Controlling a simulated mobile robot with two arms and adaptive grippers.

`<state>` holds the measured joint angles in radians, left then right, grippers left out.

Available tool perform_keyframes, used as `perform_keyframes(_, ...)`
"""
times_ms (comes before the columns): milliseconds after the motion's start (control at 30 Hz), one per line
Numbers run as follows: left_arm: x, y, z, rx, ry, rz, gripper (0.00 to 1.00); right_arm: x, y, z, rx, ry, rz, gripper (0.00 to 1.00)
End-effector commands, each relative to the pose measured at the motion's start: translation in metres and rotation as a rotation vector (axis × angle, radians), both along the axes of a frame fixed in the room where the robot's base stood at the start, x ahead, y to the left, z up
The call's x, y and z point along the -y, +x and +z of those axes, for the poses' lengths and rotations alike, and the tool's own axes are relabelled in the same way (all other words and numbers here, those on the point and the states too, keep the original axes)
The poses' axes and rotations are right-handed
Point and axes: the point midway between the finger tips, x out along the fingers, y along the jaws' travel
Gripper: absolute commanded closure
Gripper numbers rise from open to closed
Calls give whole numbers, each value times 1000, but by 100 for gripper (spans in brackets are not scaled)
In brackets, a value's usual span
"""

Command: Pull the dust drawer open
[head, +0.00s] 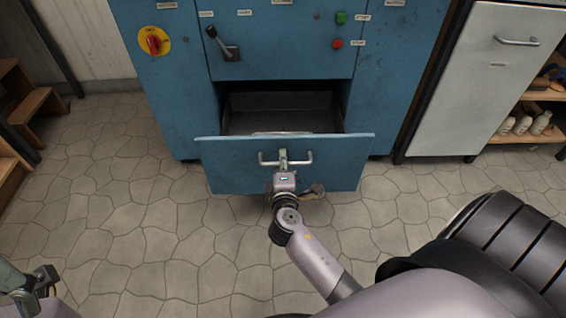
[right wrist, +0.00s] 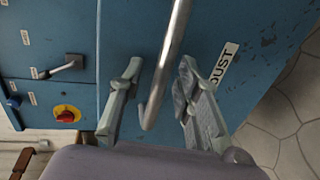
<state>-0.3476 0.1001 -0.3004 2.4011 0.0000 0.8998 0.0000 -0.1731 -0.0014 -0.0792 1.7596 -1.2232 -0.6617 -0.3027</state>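The dust drawer (head: 225,165) stands pulled out from the blue machine, with its dark inside showing behind the front panel. Its metal bar handle (head: 300,162) is on the front; the handle also shows in the right wrist view (right wrist: 172,55), near a "DUST" label (right wrist: 223,66). My right gripper (head: 283,155) is at the middle of the handle. In the right wrist view its two fingers (right wrist: 160,95) are spread, one on each side of the bar, with gaps visible. My left gripper (head: 35,290) is at the lower left, away from the drawer; its fingers are unclear.
The blue machine (head: 180,100) carries a red rotary switch (head: 154,41), a lever (head: 225,45) and green and red buttons. A grey cabinet (head: 480,90) and shelves with shoe forms (head: 525,124) stand at right. Wooden steps (head: 35,103) are at left. The tiled floor before the drawer is clear.

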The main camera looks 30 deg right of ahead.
Motion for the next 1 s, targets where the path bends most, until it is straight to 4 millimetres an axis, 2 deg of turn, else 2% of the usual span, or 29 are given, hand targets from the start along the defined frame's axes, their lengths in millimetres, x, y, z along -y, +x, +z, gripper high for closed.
perform_keyframes(233,-1,0,0,-4,-3,3,31,-1,-1,0,0,0,0,69)
perform_keyframes(333,-1,0,-1,-4,-3,2,31,-5,-8,2,0,2,1,69)
perform_keyframes(800,0,0,-1,-3,0,0,31,-51,-84,20,-2,2,0,69)
perform_keyframes(1000,0,0,-1,-3,0,0,31,-61,-99,24,0,1,0,69)
